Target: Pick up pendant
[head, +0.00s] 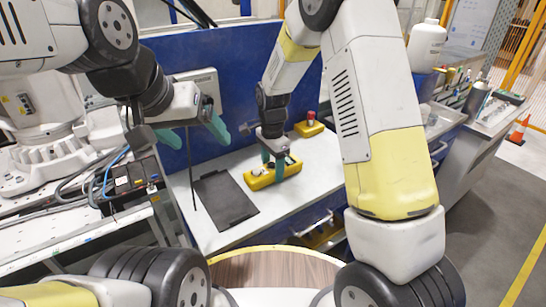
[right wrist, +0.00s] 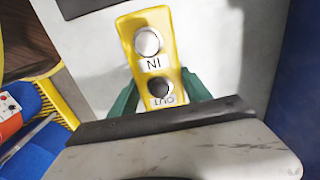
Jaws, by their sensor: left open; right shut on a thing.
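The pendant (head: 262,179) is a yellow box. In the right wrist view, the pendant (right wrist: 152,58) shows one white button, one black button and the labels IN and OUT. My right gripper (head: 275,168) is shut on it, with a green finger on each side, also seen in the right wrist view (right wrist: 160,92). The pendant is at the white tabletop (head: 315,175); I cannot tell whether it touches it. My left gripper (head: 194,135) is open and empty, in the air left of the pendant.
A second yellow box with a red button (head: 309,127) stands behind the pendant near the blue panel (head: 225,50). A dark flat plate (head: 226,199) lies left of the pendant. Cables and a white machine are at the left. A cluttered bench (head: 480,120) is at the right.

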